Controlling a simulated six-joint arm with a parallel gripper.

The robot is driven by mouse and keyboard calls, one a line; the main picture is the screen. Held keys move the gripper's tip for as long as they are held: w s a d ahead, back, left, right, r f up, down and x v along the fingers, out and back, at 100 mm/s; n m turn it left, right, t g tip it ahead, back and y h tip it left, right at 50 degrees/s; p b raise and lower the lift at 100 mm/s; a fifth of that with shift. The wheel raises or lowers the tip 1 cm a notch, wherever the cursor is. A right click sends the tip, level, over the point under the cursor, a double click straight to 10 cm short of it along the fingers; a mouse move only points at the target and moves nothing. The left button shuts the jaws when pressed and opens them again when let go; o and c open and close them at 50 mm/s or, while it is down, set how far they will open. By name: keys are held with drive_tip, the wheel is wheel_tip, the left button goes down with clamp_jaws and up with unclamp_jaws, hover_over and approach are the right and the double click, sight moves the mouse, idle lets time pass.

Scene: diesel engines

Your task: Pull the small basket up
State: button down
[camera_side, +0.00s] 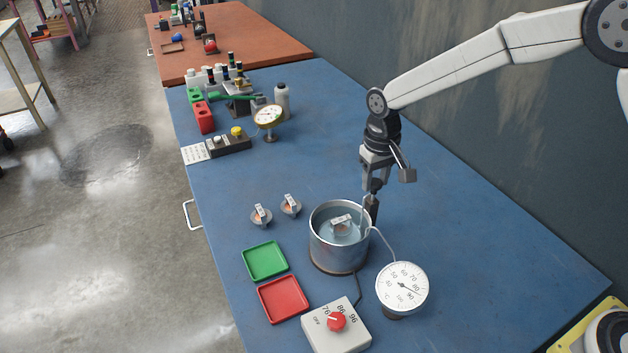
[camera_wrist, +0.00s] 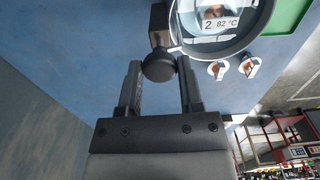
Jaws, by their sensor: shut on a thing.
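A steel pot (camera_side: 320,250) of water stands on the blue table. In it sits a small round part with a white label (camera_side: 341,221); the wrist view shows "2 82 °C" on this label (camera_wrist: 221,22). The small basket itself is not clearly made out; it may be under this part. A dark upright post (camera_side: 373,211) stands at the pot's right rim. My gripper (camera_side: 373,190) points down over the post. In the wrist view my gripper (camera_wrist: 160,78) is shut on the round black knob (camera_wrist: 158,67) between its fingers, beside the pot.
A dial thermometer (camera_side: 402,288) and a control box with a red knob (camera_side: 336,321) stand in front of the pot. Green (camera_side: 265,261) and red (camera_side: 283,299) trays and two labelled parts (camera_side: 262,216) (camera_side: 291,206) lie left. The wall is at right.

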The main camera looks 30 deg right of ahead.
drive_tip(key=shift+r, duration=2.4)
drive_tip(key=shift+c, duration=1.6)
unclamp_jaws()
drive_tip(key=shift+r, duration=0.15)
drive_tip(key=shift+r, duration=2.4)
